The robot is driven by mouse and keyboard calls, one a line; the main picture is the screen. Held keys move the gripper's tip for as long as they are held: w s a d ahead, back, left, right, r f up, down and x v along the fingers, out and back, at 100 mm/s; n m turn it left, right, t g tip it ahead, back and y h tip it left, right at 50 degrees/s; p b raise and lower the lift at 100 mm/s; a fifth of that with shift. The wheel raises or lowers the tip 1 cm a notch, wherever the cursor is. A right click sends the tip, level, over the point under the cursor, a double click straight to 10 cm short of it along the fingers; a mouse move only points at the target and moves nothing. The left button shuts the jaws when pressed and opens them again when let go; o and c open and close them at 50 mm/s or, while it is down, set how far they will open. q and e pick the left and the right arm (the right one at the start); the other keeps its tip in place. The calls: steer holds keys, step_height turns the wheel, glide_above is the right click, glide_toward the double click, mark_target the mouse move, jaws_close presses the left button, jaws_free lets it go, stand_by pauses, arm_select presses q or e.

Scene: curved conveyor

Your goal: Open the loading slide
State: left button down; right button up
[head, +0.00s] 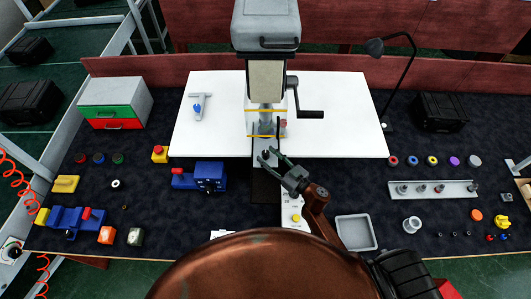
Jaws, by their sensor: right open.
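A grey press (266,75) with a black crank handle (311,114) stands on a white board at the back of the bench. At its foot, a narrow grey slide (262,146) runs toward me, with a dark plate (266,188) in front of it. I cannot tell how far the slide is drawn out. My right gripper (268,156) is open and empty, with its fingertips over the near end of the slide. I cannot tell whether they touch it. My left gripper is not in view.
A blue vise (199,177) stands left of the slide. A white box with a yellow button (296,216) lies close to my right arm. A grey tray (356,232) and a rack of pegs (432,190) are on the right. The white board (345,125) is clear on its right side.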

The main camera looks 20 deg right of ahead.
steer(key=shift+w+a, duration=0.25)
steer(key=shift+w, duration=0.3)
steer(key=shift+w+a, duration=0.1)
steer(key=shift+w, duration=0.2)
steer(key=shift+c, duration=0.2)
steer(key=c, duration=0.8)
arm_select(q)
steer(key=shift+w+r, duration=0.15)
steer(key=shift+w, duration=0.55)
arm_select(e)
jaws_close()
